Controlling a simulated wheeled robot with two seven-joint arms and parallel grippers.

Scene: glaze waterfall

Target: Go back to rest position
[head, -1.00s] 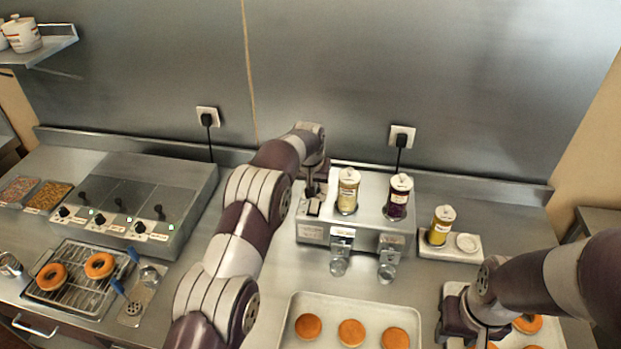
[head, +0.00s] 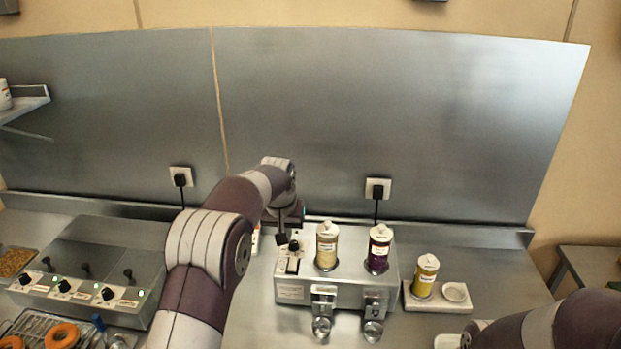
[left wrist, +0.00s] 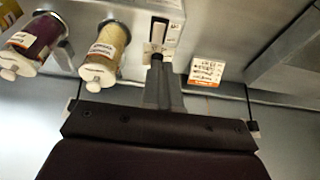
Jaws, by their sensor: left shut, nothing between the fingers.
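My left gripper (head: 283,236) is at the left end of the dispenser machine (head: 290,292), by its lever switch. In the left wrist view my left gripper (left wrist: 158,72) has its fingers together with nothing between them, pointing at the switch plate (left wrist: 162,35). I cannot tell whether the fingertips touch it. My right arm (head: 545,328) comes in low at the right; its gripper is below the picture's edge.
A cream jar (head: 327,247) and a purple jar (head: 378,249) stand on the machine. A yellow jar (head: 425,277) stands on a small tray (head: 416,302) to the right. A fryer unit (head: 95,265) and donuts (head: 62,335) are at the left. The wall (head: 450,120) is close behind.

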